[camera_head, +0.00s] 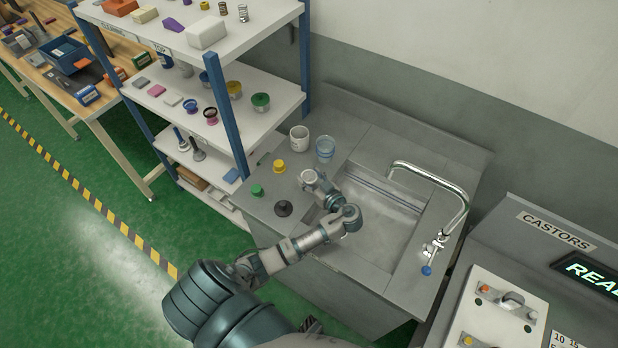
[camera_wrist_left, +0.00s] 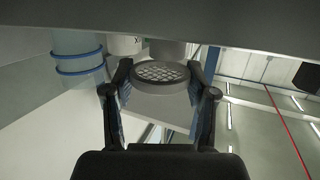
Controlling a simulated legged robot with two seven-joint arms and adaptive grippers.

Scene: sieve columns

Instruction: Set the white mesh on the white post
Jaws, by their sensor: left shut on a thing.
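My left gripper (camera_head: 309,177) is over the left part of the sink counter, with its tips among the small posts. In the left wrist view its two fingers (camera_wrist_left: 160,88) are shut on a round mesh (camera_wrist_left: 160,72) with a grey rim, which I take for the white mesh. My right gripper is not in view.
Near the gripper stand a yellow post (camera_head: 279,167), a green one (camera_head: 257,190), a black one (camera_head: 283,208), a white cup (camera_head: 299,138) and a clear blue cup (camera_head: 325,150). The sink basin (camera_head: 385,225) and tap (camera_head: 455,190) lie right. A loaded shelf (camera_head: 245,130) stands left.

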